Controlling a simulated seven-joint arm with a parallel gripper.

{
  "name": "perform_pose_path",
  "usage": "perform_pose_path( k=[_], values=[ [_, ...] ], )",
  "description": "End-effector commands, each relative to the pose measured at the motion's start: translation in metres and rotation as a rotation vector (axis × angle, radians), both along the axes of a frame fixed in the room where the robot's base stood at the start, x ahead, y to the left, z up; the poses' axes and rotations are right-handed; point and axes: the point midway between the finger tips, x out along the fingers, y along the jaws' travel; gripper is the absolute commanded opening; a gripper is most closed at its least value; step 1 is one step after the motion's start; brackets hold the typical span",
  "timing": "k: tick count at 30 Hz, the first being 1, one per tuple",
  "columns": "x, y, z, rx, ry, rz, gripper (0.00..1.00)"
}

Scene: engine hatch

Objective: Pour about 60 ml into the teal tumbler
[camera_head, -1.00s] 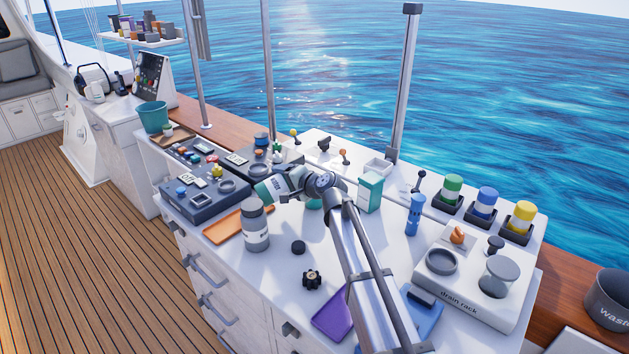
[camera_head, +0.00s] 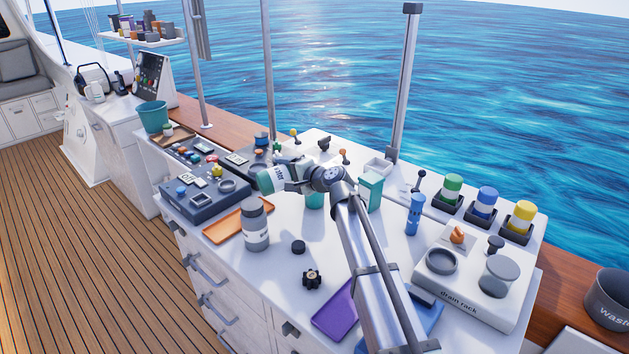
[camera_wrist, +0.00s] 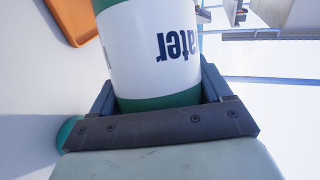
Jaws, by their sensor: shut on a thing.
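My gripper (camera_head: 291,178) is shut on a green bottle with a white label reading "water" (camera_head: 272,180). The bottle is tilted far over, lying nearly level, above the counter. In the wrist view the bottle (camera_wrist: 150,50) fills the space between both jaws (camera_wrist: 158,95), its label upside down. The teal tumbler (camera_head: 315,201) stands on the counter just below and right of my gripper, partly hidden by my wrist. A teal edge (camera_wrist: 68,132) shows at the left of the wrist view, perhaps the tumbler. I cannot see any liquid or its level.
A grey bottle (camera_head: 255,228) stands left of the arm by an orange tray (camera_head: 232,224). A black cap (camera_head: 298,247) and a black knob (camera_head: 312,279) lie in front. A teal box (camera_head: 370,190) and a blue bottle (camera_head: 413,214) stand right. A drain rack (camera_head: 463,302) sits front right.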

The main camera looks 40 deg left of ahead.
Motion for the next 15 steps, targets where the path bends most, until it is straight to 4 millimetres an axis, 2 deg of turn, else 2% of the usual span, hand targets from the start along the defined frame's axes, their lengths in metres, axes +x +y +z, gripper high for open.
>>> perform_pose_path(
  k=[15],
  values=[
    [-0.0019, 0.0012, -0.0013, 0.023, 0.052, 0.000, 0.35]
  ],
)
